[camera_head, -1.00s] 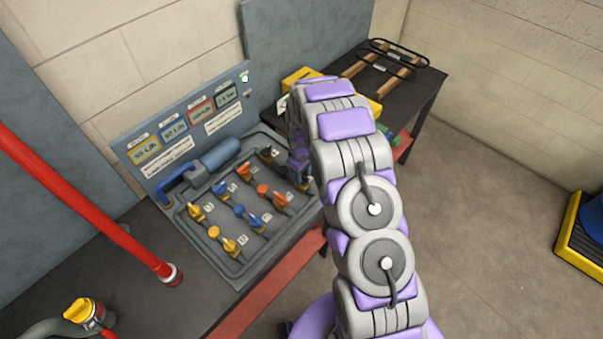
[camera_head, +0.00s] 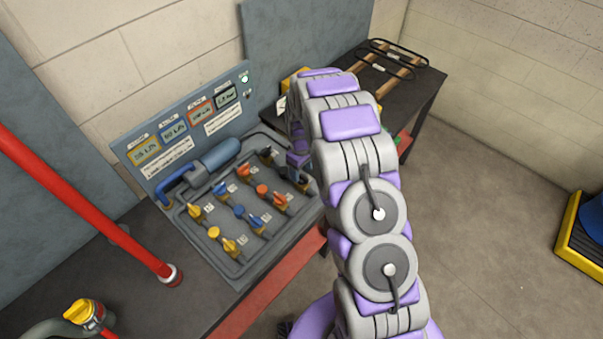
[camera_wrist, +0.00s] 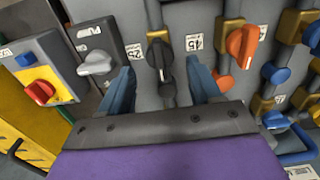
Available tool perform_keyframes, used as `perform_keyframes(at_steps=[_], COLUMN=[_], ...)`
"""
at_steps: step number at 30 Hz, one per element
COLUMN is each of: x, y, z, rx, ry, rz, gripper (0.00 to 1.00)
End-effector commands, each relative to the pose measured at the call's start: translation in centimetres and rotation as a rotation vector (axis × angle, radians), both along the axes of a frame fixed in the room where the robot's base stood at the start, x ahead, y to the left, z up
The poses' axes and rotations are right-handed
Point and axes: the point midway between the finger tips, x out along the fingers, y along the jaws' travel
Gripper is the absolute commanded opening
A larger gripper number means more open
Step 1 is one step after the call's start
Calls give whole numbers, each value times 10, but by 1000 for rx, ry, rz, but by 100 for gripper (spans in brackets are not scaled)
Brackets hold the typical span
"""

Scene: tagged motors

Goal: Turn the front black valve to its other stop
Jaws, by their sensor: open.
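The black valve (camera_wrist: 160,58) has a dark elongated handle on a brass-coloured body, roughly upright in the wrist view. My gripper (camera_wrist: 161,68) is open, with its blue fingers on the left and right of this handle. A gap shows on each side, so no grip shows; I cannot tell the depth exactly. In the head view my gripper (camera_head: 300,172) is over the right front end of the valve panel, and the arm largely hides this valve. A second black valve (camera_head: 268,153) is farther back on the panel.
An orange valve (camera_wrist: 243,42) stands close right of the right finger. A grey switch (camera_wrist: 96,62) and a yellow box with a red knob (camera_wrist: 40,91) are on the left. A red pipe (camera_head: 90,205) slants at the left.

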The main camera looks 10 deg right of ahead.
Motion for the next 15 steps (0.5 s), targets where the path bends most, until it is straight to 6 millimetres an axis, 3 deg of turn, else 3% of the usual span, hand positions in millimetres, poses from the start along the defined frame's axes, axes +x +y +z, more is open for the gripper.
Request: perform_keyframes(at_steps=[6, 15], x=[2, 3], y=[0, 1], z=[52, 114], rx=[-1, -1], ry=[-6, -7], rz=[1, 1], gripper=[63, 63])
